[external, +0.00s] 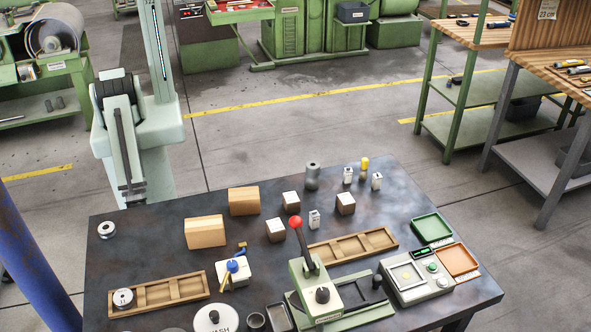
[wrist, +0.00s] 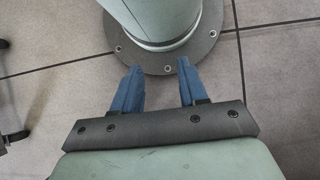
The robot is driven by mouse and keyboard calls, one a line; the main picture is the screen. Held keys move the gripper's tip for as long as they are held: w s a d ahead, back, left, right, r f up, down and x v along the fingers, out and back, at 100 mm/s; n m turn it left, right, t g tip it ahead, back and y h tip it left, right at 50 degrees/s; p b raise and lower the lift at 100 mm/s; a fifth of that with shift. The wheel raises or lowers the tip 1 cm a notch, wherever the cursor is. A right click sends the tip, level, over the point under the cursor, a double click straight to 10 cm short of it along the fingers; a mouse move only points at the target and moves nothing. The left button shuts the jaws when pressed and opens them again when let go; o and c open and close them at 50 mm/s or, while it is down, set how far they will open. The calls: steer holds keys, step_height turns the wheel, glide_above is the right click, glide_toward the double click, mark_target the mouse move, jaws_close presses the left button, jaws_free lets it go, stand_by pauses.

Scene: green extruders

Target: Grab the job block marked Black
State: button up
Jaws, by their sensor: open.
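Several small blocks with pale faces stand on the dark table (external: 150,245) in the external view. Three brown-sided ones are a back block (external: 291,202), a right block (external: 345,204) and a front block (external: 276,230). Smaller white blocks with dark print stand near them: one in the middle (external: 314,220) and two at the back, (external: 347,175) and (external: 376,182). The print is too small to read, so I cannot tell which is marked Black. My gripper (wrist: 158,80) shows in the wrist view with two blue fingers apart and nothing between them, above the grey floor and my round base.
Two plain wooden blocks (external: 205,231) (external: 244,201) stand left of the small blocks. A lever press (external: 322,293) with a red knob rises at the front. Wooden trays (external: 172,291) (external: 352,246), a scale (external: 416,274) and a grey cylinder (external: 313,176) also occupy the table.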

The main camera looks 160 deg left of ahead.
steer(key=shift+o, duration=0.2)
steer(key=o, duration=0.8)
steer(key=shift+o, duration=0.2)
